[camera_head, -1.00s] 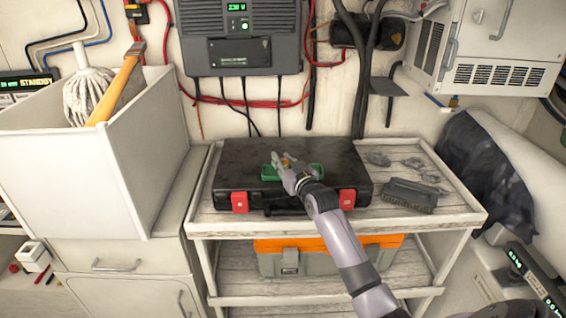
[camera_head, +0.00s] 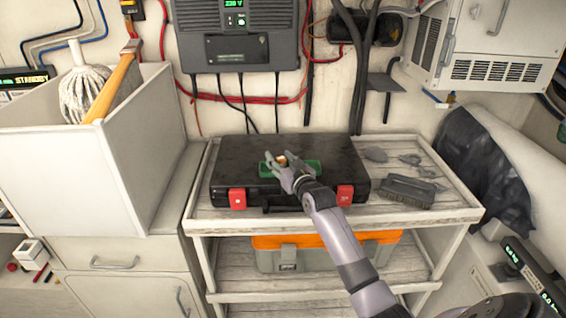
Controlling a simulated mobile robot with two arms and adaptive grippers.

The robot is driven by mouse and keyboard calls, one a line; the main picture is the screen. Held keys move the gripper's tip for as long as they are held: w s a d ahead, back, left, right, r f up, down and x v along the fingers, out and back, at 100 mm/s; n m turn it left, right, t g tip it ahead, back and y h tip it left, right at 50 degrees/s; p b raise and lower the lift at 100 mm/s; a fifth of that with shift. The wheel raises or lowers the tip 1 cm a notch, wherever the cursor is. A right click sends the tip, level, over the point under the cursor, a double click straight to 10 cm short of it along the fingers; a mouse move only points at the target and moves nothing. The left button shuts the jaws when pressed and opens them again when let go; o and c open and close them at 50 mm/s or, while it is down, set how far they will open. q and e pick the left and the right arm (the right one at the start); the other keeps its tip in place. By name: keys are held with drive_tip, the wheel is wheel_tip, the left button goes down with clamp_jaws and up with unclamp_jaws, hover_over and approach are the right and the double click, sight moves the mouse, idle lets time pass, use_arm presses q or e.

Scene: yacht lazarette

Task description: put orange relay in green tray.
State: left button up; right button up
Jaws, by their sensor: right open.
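The green tray (camera_head: 312,166) lies on the lid of a black case (camera_head: 235,165) on the upper shelf of a cart. A small orange relay (camera_head: 281,160) shows at the left part of the tray, by my right gripper's fingertips; the fingers partly hide it. I cannot tell whether it rests on the tray's floor. My right gripper (camera_head: 276,165) is open, over the tray's left half, with its arm reaching in from the lower right. My left gripper is not in view.
A brush (camera_head: 407,191) and small grey tools (camera_head: 410,160) lie on the cart to the right of the case. An orange-lidded toolbox (camera_head: 330,256) is on the lower shelf. A white bin (camera_head: 150,160) with a mop stands at the left.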

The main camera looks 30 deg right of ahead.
drive_tip(key=shift+s, duration=0.25)
drive_tip(key=s+a+b, duration=0.1)
drive_tip(key=s+a, duration=0.1)
drive_tip(key=s, duration=0.9)
drive_tip(key=shift+s+r, duration=0.2)
drive_tip(key=shift+r, duration=0.15)
